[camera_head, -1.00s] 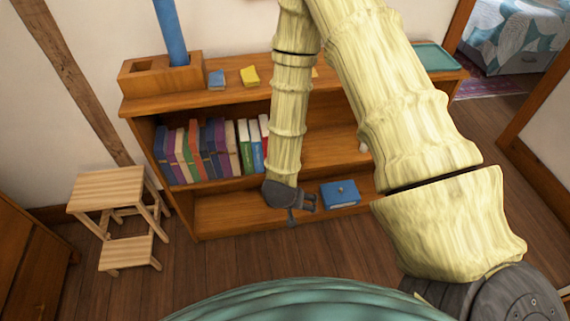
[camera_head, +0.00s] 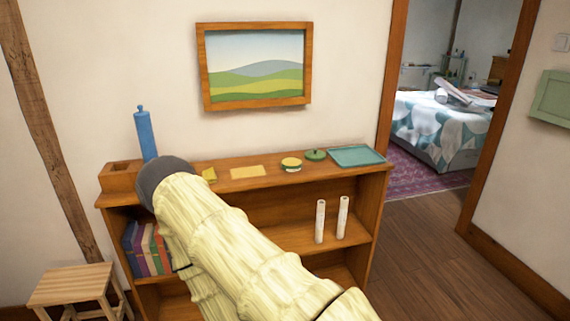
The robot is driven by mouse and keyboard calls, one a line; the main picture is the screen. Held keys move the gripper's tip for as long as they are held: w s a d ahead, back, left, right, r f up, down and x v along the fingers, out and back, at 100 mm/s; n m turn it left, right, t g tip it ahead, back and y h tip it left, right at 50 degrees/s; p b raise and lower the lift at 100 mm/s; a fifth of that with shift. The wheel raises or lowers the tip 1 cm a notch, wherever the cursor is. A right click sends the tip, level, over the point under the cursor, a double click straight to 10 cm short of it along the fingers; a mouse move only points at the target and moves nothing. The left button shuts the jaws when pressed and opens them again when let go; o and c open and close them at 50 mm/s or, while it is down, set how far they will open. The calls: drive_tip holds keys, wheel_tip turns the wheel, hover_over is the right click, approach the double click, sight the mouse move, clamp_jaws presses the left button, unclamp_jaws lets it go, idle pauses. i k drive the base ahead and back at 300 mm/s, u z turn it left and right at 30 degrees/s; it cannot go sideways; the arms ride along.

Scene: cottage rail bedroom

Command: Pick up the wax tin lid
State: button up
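A small round dark-green lid with a knob (camera_head: 316,154), which looks like the wax tin lid, lies on the bookcase top, right of centre. The two are close together but appear apart. My pale arm crosses the lower middle of the view and ends in a dark rounded joint in front of the bookcase's left part. My gripper's fingers do not show, so its state and any contact are hidden.
Two white rolls (camera_head: 342,217) stand on the shelf below. A stool (camera_head: 71,287) stands left.

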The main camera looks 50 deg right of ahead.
sight(315, 154)
drive_tip(key=z, duration=0.15)
drive_tip(key=k, duration=0.25)
drive_tip(key=u, duration=0.25)
drive_tip(key=i, duration=1.45)
drive_tip(key=z, duration=1.75)
drive_tip(key=i, duration=0.6)
drive_tip(key=z, duration=0.65)
